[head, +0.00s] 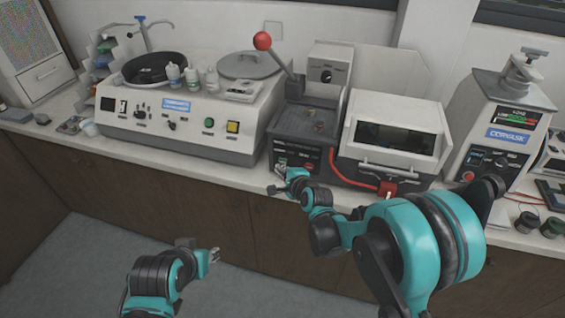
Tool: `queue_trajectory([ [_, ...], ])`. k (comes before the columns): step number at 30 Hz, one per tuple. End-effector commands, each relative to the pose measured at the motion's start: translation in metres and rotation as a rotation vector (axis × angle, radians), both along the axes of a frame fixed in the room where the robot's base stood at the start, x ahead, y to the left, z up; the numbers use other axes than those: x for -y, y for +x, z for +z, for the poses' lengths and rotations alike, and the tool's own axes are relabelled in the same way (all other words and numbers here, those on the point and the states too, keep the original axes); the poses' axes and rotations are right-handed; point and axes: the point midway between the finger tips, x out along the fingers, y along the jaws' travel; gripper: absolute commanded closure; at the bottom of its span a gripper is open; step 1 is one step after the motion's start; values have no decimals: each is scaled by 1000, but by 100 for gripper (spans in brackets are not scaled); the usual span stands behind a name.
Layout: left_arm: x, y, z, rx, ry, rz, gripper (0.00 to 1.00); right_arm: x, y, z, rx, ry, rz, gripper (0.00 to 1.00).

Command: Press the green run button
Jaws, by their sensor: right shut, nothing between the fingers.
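A dark machine (305,128) with a red-knobbed lever (264,42) stands mid-counter. Its low front panel bears a small green button (282,161) and a red button (309,166). My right gripper (277,180) is shut and empty, just in front of and below the green button; I cannot tell if it touches the panel. Another green button (209,122) sits beside a yellow one on the white polishing machine (165,138) to the left. My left gripper (214,256) is low over the floor, away from the counter, and its small fingers look apart.
A white-lidded unit (395,130) with a red hose (362,182) adjoins the dark machine on the right. A tall white press (500,115) stands further right, near dark jars (526,222). The counter's front edge is close below my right gripper. The floor (90,265) is clear.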

Motion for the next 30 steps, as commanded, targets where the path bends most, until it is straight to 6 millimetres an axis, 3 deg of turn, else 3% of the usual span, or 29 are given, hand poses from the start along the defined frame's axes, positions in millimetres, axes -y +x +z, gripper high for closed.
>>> queue_trajectory([
  [30,0,0,-3,0,0,0,65,4,12,0,0,1,0,100],
])
